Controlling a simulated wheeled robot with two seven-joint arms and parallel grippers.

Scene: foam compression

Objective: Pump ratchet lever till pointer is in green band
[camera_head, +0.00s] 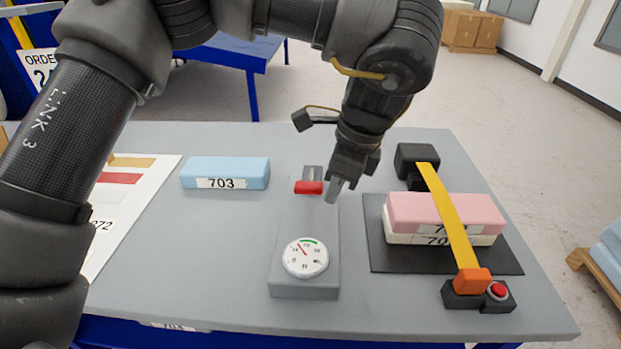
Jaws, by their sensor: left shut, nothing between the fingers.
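The ratchet lever shows as a red handle (309,187) at the back of a grey gauge unit (305,287) on the table. The round white dial (305,258) is at the unit's front. Its red pointer leans up and left, and the green band is at the top of the dial, so the pointer sits left of the band. My left gripper (333,198) is shut and empty, pointing down just to the right of the red handle. A small gap shows between them. My right gripper is not in view.
A yellow strap (447,213) crosses a pink foam block (480,212) and a white one (400,238) on a black mat (388,262). An orange clasp and red button (498,290) are at front right. A blue block (226,172) lies at left.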

